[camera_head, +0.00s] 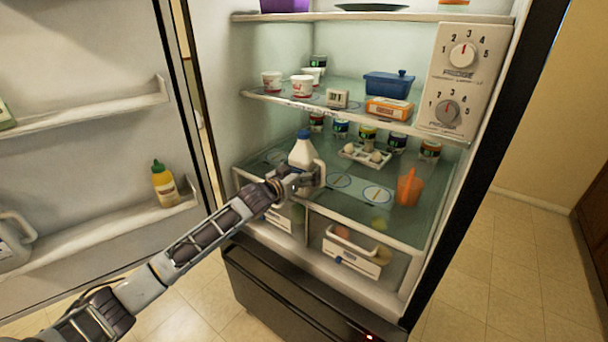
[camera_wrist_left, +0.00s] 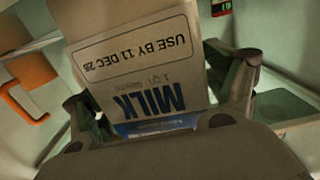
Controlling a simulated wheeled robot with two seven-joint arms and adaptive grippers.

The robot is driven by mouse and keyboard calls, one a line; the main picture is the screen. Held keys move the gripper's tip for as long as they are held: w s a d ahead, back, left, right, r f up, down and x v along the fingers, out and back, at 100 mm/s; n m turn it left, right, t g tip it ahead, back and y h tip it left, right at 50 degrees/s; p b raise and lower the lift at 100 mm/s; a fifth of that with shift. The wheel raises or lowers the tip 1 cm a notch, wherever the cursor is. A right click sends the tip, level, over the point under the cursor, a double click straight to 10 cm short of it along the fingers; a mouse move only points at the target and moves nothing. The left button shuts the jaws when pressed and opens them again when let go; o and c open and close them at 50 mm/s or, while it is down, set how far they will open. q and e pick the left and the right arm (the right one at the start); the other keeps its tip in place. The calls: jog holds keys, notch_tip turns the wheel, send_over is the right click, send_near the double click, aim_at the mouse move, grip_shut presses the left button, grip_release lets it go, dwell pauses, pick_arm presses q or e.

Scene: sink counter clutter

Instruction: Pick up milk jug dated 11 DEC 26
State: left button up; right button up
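A white milk jug (camera_head: 303,153) with a blue cap stands upright on the glass shelf above the fridge drawers. My left gripper (camera_head: 300,182) is at its lower front, covering part of it. In the left wrist view the jug's label (camera_wrist_left: 140,75) appears upside down and reads MILK and USE BY 11 DEC; the year's last digit is unclear. The left gripper's fingers (camera_wrist_left: 162,108) lie on either side of the jug. Whether both press on it cannot be told. My right gripper is not in view.
An orange pitcher (camera_head: 409,188) stands right of the jug on the same shelf. An egg tray (camera_head: 352,156) and several jars (camera_head: 368,135) are behind. A shelf with cups (camera_head: 301,87) is above. The open door holds a mustard bottle (camera_head: 164,186) and another jug (camera_head: 12,243).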

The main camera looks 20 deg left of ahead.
pick_arm(q)
jog(key=c, duration=1.7)
jog(key=shift+r, duration=0.3)
jog(key=shift+c, duration=0.3)
jog(key=shift+w, duration=0.1)
